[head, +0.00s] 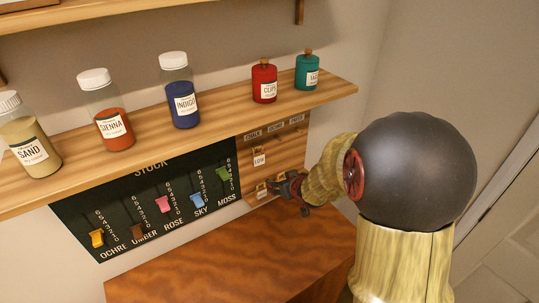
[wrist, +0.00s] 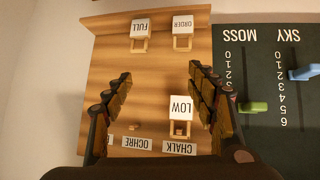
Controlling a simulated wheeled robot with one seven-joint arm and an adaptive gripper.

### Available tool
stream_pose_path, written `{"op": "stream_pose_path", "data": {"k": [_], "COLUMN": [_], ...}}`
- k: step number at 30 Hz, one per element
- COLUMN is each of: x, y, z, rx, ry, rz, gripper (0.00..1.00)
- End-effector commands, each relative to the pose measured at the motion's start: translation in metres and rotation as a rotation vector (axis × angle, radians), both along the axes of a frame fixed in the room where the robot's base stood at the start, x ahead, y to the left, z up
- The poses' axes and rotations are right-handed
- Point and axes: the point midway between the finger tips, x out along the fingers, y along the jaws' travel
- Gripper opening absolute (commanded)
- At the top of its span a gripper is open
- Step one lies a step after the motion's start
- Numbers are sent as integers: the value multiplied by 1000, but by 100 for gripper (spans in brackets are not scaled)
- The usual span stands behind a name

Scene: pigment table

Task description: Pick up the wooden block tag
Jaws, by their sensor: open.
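Three small block tags with white lettered faces are on the wooden tag board (wrist: 120,60), upside down in the wrist view: LOW (wrist: 182,110), ORDER (wrist: 182,26) and FULL (wrist: 140,28). LOW is at the peg by the CHALK label (wrist: 179,148). ORDER and FULL sit on small wooden supports. In the head view the LOW tag (head: 259,160) shows, and my gripper (head: 290,188) is at the board's lower part, partly hiding the lower tags. In the wrist view my gripper (wrist: 160,76) is open and empty, its right finger close beside LOW.
A black STOCK board (head: 150,205) with coloured sliders adjoins the tag board on the left. A shelf (head: 215,118) above holds several jars, including red (head: 264,83) and teal (head: 307,73) ones. A brown wooden surface (head: 240,255) below is clear.

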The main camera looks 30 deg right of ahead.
Motion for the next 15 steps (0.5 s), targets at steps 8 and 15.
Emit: {"op": "stream_pose_path", "data": {"k": [8,15], "x": [47,66], "y": [33,34], "z": [62,60], "rx": [54,73], "ry": [-276,-296], "rz": [122,119], "gripper": [58,58]}}
